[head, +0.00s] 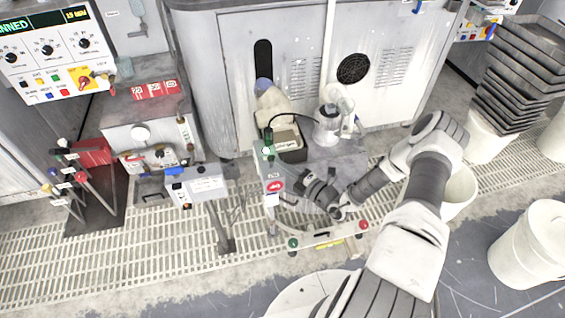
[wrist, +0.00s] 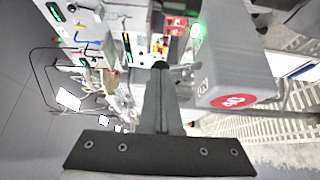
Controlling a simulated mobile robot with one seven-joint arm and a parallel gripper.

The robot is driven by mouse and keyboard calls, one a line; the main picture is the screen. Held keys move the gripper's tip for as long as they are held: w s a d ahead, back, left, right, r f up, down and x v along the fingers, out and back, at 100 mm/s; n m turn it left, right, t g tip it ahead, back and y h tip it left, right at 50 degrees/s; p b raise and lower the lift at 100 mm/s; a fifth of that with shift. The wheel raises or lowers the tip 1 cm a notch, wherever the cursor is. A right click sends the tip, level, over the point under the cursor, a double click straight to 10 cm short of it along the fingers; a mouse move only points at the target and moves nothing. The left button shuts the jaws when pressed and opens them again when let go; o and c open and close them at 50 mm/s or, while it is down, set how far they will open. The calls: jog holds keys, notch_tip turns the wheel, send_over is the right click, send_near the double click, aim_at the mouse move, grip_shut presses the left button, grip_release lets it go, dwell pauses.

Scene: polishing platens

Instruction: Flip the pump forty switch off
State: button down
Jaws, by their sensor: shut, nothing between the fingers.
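The pump forty box (head: 271,170) is a grey housing on a stand near the middle of the head view, with a red oval label and a lit green lamp (head: 267,151). In the wrist view the grey box (wrist: 228,62) fills the upper right. Its red label (wrist: 235,101) reads 40, turned in the picture, and a green glow (wrist: 197,30) shows at its far end. I cannot make out the switch lever. My gripper (wrist: 160,68) is shut and empty, pointing past the left side of the box. In the head view my gripper (head: 304,180) is just right of the box.
A black bin (head: 290,151) and a clear-lidded container (head: 328,122) stand behind the box. A low bar with green and red buttons (head: 328,236) is in front. A grey box on a stand (head: 198,185) is to the left. White buckets (head: 531,240) stand at right.

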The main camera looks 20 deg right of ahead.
jog(key=w+r+m+g+h+p, duration=0.1)
jog(key=w+r+g+p, duration=0.1)
jog(key=p, duration=0.2)
jog(key=shift+w+r+m+g+p, duration=0.2)
jog(key=shift+m+g+p, duration=0.1)
jog(key=shift+m+p, duration=0.1)
jog(key=shift+w+f+m+g+h+p, duration=0.1)
jog(key=shift+w+m+g+h+p, duration=0.4)
jog(key=shift+w+g+p, duration=0.4)
jog(key=shift+f+b, duration=0.2)
jog(key=shift+b, duration=0.15)
jog(key=shift+r+p, duration=0.7)
jog(key=shift+r, duration=0.15)
jog(key=shift+s, duration=0.1)
